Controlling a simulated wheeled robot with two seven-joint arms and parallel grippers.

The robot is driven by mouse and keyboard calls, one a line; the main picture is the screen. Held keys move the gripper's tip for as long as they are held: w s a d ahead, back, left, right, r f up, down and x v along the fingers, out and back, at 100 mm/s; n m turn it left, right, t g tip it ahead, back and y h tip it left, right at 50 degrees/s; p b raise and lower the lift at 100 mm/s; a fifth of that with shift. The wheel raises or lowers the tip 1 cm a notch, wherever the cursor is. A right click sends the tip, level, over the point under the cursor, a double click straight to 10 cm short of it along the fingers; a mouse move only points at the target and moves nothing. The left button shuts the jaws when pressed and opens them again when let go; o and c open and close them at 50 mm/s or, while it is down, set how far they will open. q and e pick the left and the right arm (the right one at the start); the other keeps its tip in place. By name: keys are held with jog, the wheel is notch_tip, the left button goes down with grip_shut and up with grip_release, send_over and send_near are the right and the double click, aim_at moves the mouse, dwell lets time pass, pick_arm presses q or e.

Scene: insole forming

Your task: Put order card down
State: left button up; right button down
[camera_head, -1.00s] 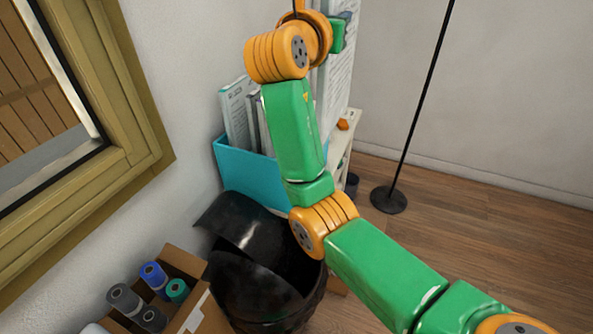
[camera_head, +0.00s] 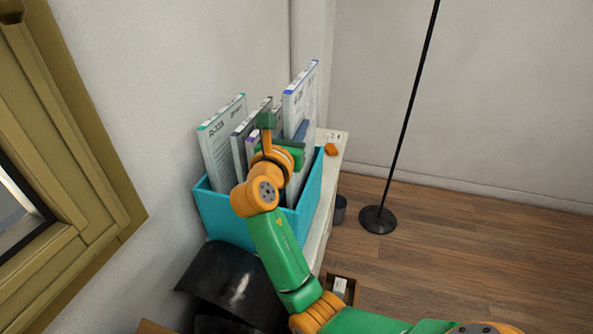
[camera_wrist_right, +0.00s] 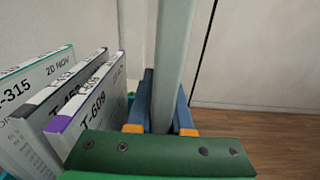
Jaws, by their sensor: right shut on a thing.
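My right gripper (camera_head: 290,152) is shut on a tall pale order card (camera_head: 301,92) with a blue top edge. The card stands nearly upright at the right end of a blue-teal open box (camera_head: 225,215), its lower part appearing inside the rim. Whether it touches the box bottom is hidden. In the right wrist view, the card (camera_wrist_right: 172,55) shows edge-on between the blue fingers of my right gripper (camera_wrist_right: 160,105). Other cards, such as one marked T-609 (camera_wrist_right: 95,115), stand apart to the left. My left gripper is out of view.
The box stands on a pale shelf unit (camera_head: 333,165) against the wall, with a small orange item (camera_head: 331,149) on top. A thin black pole on a round base (camera_head: 378,219) stands at right on open wooden floor.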

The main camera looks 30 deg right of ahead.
notch_tip(320, 180, down, 10)
jog(key=b, duration=0.1)
jog(key=shift+b, duration=0.4)
jog(key=shift+s+f, duration=0.1)
jog(key=shift+f, duration=0.1)
jog(key=c, duration=0.8)
grip_release()
jog(key=shift+c, duration=0.2)
jog(key=shift+r, duration=0.15)
